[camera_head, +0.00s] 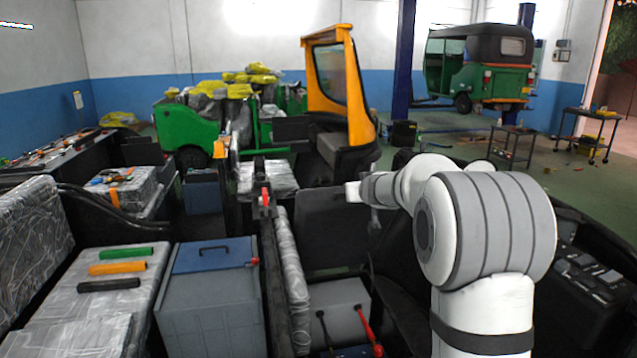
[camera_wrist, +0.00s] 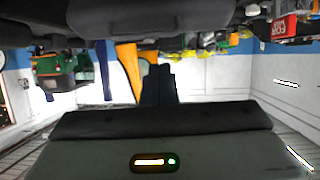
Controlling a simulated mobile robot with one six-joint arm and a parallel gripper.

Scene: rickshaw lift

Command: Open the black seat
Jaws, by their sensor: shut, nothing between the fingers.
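A dark flat panel, likely the black seat (camera_head: 328,235), shows in the head view left of and below my forearm. It looks raised behind an open grey compartment (camera_head: 338,312), though its exact tilt is hard to tell. My gripper shows in the wrist view (camera_wrist: 159,72) with its dark fingers together and nothing between them. In the head view my wrist is beside the panel's upper right; the fingers are small and partly hidden there. I cannot tell whether they touch the panel.
A grey box with a blue lid (camera_head: 210,257) stands left, beside a plastic-wrapped seat (camera_head: 75,310) bearing coloured bars. An orange cab frame (camera_head: 352,90) stands behind. A green rickshaw (camera_head: 478,68) is at the back right.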

